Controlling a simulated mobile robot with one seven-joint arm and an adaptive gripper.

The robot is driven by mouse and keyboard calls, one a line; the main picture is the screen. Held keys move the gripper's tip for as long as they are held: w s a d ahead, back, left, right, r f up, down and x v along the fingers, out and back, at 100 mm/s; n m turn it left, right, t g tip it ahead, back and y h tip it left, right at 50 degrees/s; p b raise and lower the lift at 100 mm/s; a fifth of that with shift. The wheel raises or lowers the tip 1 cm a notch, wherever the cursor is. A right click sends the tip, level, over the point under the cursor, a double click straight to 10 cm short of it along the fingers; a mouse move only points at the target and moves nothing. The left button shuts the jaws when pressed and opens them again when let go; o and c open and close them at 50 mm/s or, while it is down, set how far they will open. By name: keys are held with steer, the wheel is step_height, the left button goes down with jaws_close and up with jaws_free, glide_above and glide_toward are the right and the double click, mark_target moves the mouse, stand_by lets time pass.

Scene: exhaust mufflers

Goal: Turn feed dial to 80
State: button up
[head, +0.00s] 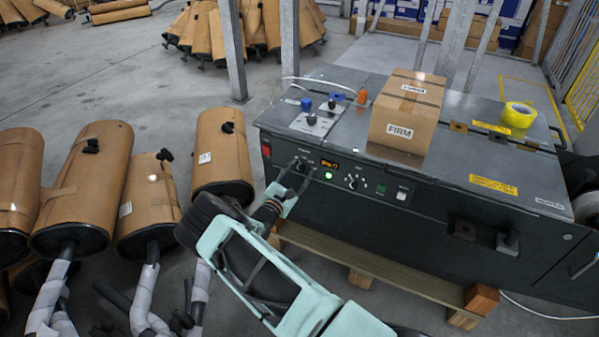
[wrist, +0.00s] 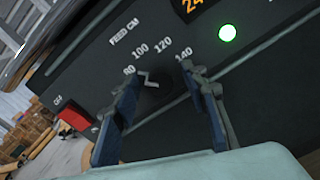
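The feed dial (wrist: 154,98) is a dark knob under the label FEED CM in the wrist view, with 80, 100, 120 and 140 around it. A white mark on it shows near the 80 and 100 figures; its exact setting is hard to tell. My gripper (wrist: 165,95) has its two fingers apart, one on each side of the dial. I cannot tell whether either finger touches it. In the head view my gripper (head: 294,178) is at the front panel of the dark machine (head: 420,205), over the panel's left part.
A lit green button (head: 328,176) and orange display (head: 329,164) sit right of the dial, then a second dial (head: 355,182). A red switch (wrist: 73,117) is to its left. A cardboard box (head: 408,110) and yellow tape (head: 518,114) stand on top. Mufflers (head: 221,155) stand left.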

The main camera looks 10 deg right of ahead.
steer(key=v, duration=1.2)
steer(key=shift+d+r, duration=0.1)
